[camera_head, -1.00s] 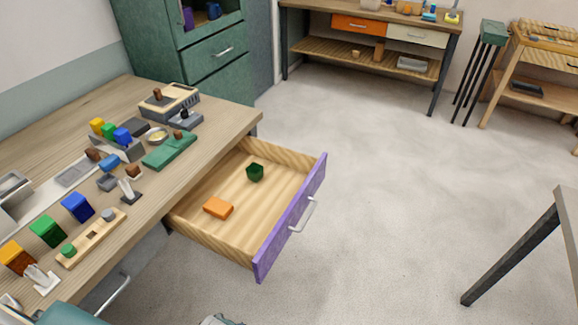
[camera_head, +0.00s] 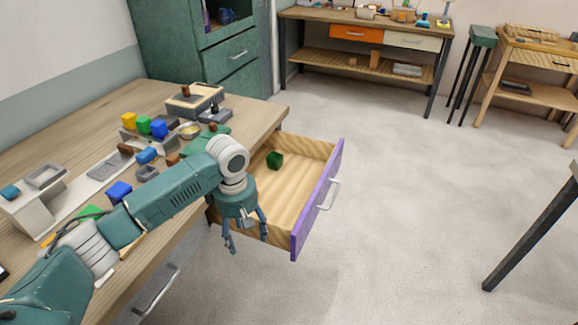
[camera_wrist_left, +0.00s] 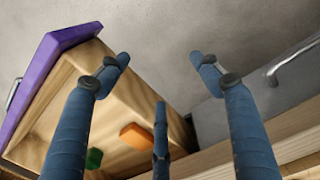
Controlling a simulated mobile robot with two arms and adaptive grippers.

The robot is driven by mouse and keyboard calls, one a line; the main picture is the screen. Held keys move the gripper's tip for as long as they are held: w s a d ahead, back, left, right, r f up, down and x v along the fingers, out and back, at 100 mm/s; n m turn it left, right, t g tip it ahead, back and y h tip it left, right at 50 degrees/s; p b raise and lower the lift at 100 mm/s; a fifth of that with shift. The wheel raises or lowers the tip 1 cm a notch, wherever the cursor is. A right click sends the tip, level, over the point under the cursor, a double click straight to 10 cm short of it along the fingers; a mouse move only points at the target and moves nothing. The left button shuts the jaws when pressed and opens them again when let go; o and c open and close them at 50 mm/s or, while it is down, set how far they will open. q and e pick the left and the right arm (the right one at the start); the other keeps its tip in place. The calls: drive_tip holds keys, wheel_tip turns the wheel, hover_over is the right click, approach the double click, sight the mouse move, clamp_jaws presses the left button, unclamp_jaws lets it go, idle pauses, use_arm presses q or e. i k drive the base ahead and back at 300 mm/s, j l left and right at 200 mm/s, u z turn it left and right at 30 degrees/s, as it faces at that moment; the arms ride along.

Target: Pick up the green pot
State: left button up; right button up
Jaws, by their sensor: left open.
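The small dark green pot (camera_head: 274,160) sits in the open drawer (camera_head: 297,189), towards the drawer's far end. In the left wrist view the pot (camera_wrist_left: 94,158) shows low at the left, beside an orange block (camera_wrist_left: 137,136). My left gripper (camera_head: 247,240) hangs fingers down over the drawer's near end, apart from the pot, which is farther back. Its fingers are spread and empty, and they also show in the left wrist view (camera_wrist_left: 160,70). My left arm hides the orange block in the head view. My right gripper is not in view.
The drawer's purple front (camera_head: 318,200) has a metal handle and stands out over the floor. The wooden table (camera_head: 262,115) holds several coloured blocks, a scale-like device (camera_head: 195,100) and trays.

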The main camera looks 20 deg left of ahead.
sight(275, 162)
drive_tip(key=i, duration=1.45)
